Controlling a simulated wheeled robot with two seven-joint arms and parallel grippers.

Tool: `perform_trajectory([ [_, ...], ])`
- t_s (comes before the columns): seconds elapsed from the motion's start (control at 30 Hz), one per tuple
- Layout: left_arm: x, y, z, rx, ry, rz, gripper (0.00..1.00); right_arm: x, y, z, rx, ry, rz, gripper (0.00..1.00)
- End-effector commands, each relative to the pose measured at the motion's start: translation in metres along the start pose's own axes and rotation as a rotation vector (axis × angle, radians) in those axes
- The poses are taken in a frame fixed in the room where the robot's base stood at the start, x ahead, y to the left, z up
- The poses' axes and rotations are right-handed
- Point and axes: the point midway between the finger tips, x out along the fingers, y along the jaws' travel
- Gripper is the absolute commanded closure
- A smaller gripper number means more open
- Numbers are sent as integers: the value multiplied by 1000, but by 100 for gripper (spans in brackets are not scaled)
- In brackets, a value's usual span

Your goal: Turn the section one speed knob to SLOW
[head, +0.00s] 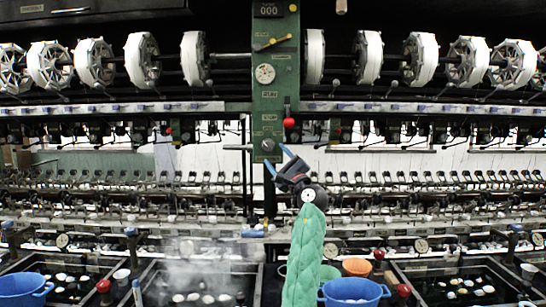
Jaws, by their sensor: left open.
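A green control column (266,90) stands in the middle of the head view. A small dark round knob (268,145) sits low on its front panel; it looks like the speed knob, but its label and pointer are too small to read. My left gripper (274,154), on a green-sleeved arm, is just below and right of this knob. Its two blue-tipped fingers are spread apart and empty. The fingertips appear close to the knob, but I cannot tell whether they touch it. My right gripper is out of view.
A red-ball lever (289,122) is on the column just above my gripper. A yellow lever (272,44) and a round gauge (265,74) are higher up. White reels line both sides. Below are steaming basins (190,270) and blue bowls (352,291).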

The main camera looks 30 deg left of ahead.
Motion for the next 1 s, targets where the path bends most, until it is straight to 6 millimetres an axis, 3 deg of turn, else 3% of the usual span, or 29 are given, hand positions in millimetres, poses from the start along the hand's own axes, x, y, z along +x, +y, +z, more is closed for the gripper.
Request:
perform_trajectory([
  [0.1, -20, 2, -2, 0, 1, 0, 45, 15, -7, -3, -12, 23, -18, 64],
  [0.3, -39, 1, -1, 1, 0, 0, 45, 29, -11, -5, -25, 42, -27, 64],
  [1.0, -43, 0, 0, -24, -1, 0, 45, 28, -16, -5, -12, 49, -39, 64],
])
